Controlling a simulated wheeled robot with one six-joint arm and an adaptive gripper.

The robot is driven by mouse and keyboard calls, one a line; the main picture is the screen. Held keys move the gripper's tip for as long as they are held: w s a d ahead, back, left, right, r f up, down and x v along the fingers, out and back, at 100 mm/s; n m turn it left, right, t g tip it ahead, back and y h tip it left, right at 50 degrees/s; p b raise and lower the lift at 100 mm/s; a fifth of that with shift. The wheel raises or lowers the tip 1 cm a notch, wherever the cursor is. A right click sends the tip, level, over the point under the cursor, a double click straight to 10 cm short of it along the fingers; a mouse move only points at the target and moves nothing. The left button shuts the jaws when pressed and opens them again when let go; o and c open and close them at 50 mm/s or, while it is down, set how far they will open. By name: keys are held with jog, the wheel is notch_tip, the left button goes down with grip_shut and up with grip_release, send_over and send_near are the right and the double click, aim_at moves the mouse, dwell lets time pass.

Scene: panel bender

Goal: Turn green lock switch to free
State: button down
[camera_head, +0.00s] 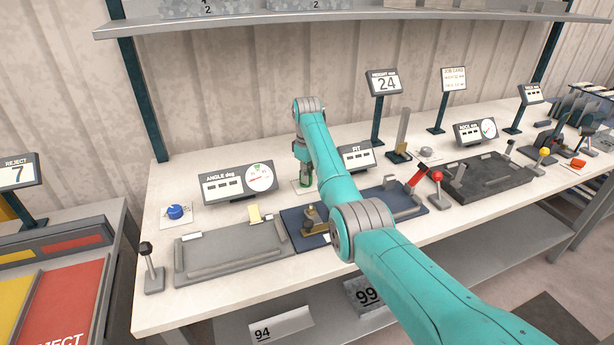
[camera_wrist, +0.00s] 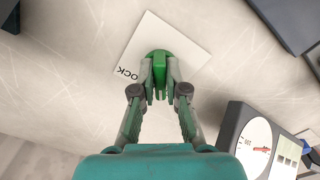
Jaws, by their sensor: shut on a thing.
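The green lock switch (camera_wrist: 160,58) sits on a white plate (camera_wrist: 190,41) with lettering that reads "OCK", partly covered by my gripper. My gripper (camera_wrist: 160,80) is shut on the green switch, with one finger on each side of its raised grip. In the head view my gripper (camera_head: 304,176) points down at the switch, between the angle display and the fit display. Only a little green (camera_head: 306,182) shows there. The plate's markings for the switch's position are not readable.
The angle display (camera_head: 238,183) stands left of my gripper and the fit display (camera_head: 356,156) right of it. A blue knob (camera_head: 175,212) is further left. A grey fixture (camera_head: 230,254) and a blue fixture (camera_head: 297,228) lie in front. A red-knobbed lever (camera_head: 437,176) stands to the right.

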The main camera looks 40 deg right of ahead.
jog(key=c, duration=1.2)
grip_release()
jog(key=shift+r, duration=3.75)
